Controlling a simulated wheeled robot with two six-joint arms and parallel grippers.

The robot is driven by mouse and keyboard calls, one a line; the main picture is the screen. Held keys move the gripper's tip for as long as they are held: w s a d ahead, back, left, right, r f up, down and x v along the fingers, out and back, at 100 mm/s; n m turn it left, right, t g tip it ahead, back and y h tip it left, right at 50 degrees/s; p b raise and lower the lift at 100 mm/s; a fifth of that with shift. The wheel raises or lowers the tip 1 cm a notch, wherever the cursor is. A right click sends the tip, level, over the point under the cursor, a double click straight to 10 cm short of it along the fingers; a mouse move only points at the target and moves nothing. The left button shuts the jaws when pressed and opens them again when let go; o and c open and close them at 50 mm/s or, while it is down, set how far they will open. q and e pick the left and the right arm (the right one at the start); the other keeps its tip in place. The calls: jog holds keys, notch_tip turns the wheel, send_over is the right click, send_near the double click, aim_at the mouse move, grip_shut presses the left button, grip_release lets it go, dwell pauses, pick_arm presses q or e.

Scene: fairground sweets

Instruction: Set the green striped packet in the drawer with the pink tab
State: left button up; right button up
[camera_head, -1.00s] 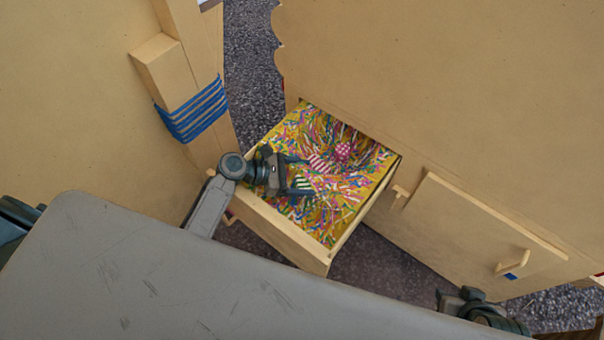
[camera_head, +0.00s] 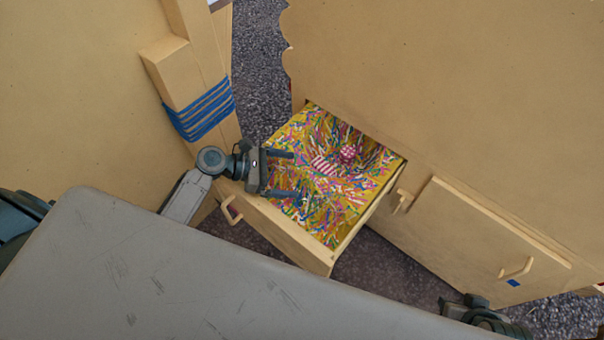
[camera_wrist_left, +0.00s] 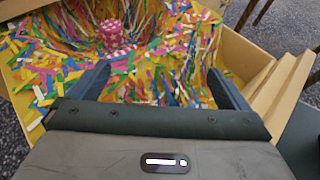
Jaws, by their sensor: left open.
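The open drawer (camera_head: 285,233) is a pale wooden box filled with multicoloured paper shreds (camera_head: 345,190). Its front bears a handle with a reddish-pink patch (camera_head: 229,211). My left gripper (camera_head: 293,175) is open over the drawer's front part, with no packet visible between its fingers. It also shows in the left wrist view (camera_wrist_left: 160,85), fingers apart over the shreds. I cannot pick out the green striped packet from the shreds in either view now. A pink-and-white striped packet (camera_head: 322,166) lies in the drawer beyond the fingers.
A closed drawer (camera_head: 470,240) with a blue tab (camera_head: 514,283) is to the right. A wooden post with blue cord (camera_head: 203,117) stands left. A grey panel (camera_head: 170,270) fills the foreground.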

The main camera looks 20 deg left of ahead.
pick_arm(q)
jog(key=v, duration=0.5)
jog(key=shift+s+a+r, duration=0.15)
jog(key=shift+a+r, duration=0.05)
jog(key=shift+a, duration=0.1)
